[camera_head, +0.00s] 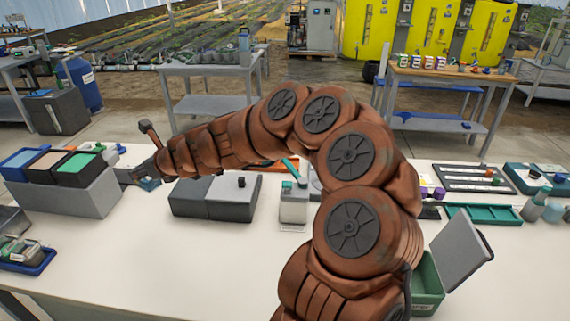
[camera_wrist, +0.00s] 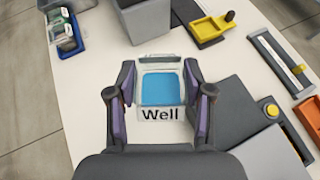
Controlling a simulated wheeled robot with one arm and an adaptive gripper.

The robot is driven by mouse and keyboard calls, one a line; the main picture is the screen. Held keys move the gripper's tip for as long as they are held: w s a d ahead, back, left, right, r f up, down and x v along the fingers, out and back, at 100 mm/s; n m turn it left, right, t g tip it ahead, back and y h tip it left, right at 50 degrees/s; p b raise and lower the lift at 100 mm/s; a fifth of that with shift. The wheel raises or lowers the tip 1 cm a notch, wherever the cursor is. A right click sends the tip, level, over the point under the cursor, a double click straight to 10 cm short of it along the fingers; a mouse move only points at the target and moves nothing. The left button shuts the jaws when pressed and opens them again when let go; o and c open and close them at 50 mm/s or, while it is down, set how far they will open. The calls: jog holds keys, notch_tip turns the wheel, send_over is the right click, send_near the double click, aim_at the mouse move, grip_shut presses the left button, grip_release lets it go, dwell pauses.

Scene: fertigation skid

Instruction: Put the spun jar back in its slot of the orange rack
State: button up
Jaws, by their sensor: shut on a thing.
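My gripper (camera_wrist: 160,90) is shut on a clear, squarish jar (camera_wrist: 158,114) with blue contents and a label reading "Well". One finger lies along each side of the jar, which appears held above the white bench. In the head view the jar (camera_head: 150,184) shows as a small bluish piece by the gripper, at the left of the bench. An orange piece, perhaps the orange rack (camera_head: 272,166), shows partly behind my arm. An orange edge also shows at the right of the wrist view (camera_wrist: 289,130). The rack's slots cannot be made out.
A grey block (camera_head: 70,196) carrying blue, tan and green bins stands left of the gripper. A grey box (camera_head: 215,197) with a black knob stands right of it. A white-bodied bottle (camera_head: 293,207) stands mid-bench. The front left bench top is mostly clear.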

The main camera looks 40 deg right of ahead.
jog(key=w+d+f+m+h+b, duration=0.1)
jog(key=w+d+m+h+b, duration=0.15)
jog(key=d, duration=2.45)
jog(key=s+d+f+m+h+b, duration=0.1)
jog(key=s+d, duration=0.2)
jog(key=d, duration=0.8)
jog(key=s+d+f+m+h+b, duration=0.1)
jog(key=s+d+f, duration=0.15)
jog(key=d, duration=0.85)
jog(key=shift+s+a+f+b, duration=0.1)
jog(key=shift+f+b, duration=0.35)
jog(key=shift+f, duration=1.8)
jog(key=shift+s+a+f+b, duration=0.1)
jog(key=shift+f+b, duration=0.3)
jog(key=shift+f, duration=1.8)
jog(key=shift+f, duration=0.45)
jog(key=o, duration=1.3)
jog(key=shift+d, duration=0.1)
jog(key=shift+r, duration=0.5)
jog(key=v, duration=1.2)
jog(key=shift+f, duration=0.25)
